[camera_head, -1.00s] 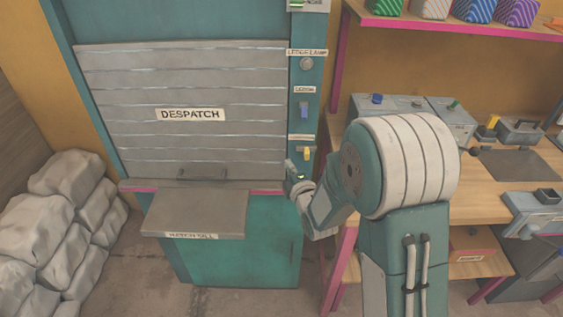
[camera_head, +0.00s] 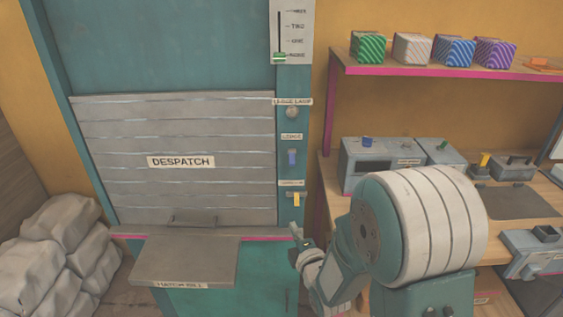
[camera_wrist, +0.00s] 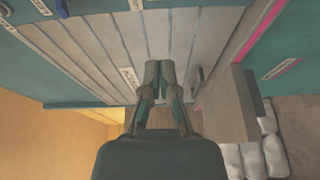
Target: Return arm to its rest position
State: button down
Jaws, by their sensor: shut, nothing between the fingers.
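My gripper (camera_head: 297,232) is just below the yellow switch (camera_head: 296,199) on the teal post, in front of the despatch cabinet. It looks apart from the switch. In the wrist view, my gripper's two fingers (camera_wrist: 159,72) are together with nothing between them. The grey slatted shutter (camera_head: 180,190) is down, with a DESPATCH label on it. My arm is bent, with its large white-and-teal joint at the lower right of the head view.
A grey hatch sill (camera_head: 187,262) juts out below the shutter. Pale sacks (camera_head: 45,245) are piled at left. A workbench (camera_head: 335,172) with grey boxes is at right, under a shelf (camera_head: 430,71) bearing several striped blocks. A blue switch (camera_head: 292,158) is above the yellow one.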

jog(key=s+d+r+m+g+h, duration=0.5)
jog(key=r+m, duration=0.3)
jog(key=m, duration=0.3)
jog(key=s+d+r+m+g, duration=0.1)
jog(key=s+m, duration=0.4)
jog(key=s, duration=0.5)
jog(key=s+d+r+m+g, duration=0.2)
jog(key=s+m+g, duration=0.3)
jog(key=s, duration=0.6)
jog(key=shift+s+d+r+g, duration=0.15)
jog(key=shift+d+r+g, duration=0.15)
jog(key=shift+d, duration=0.25)
jog(key=shift+a, duration=0.1)
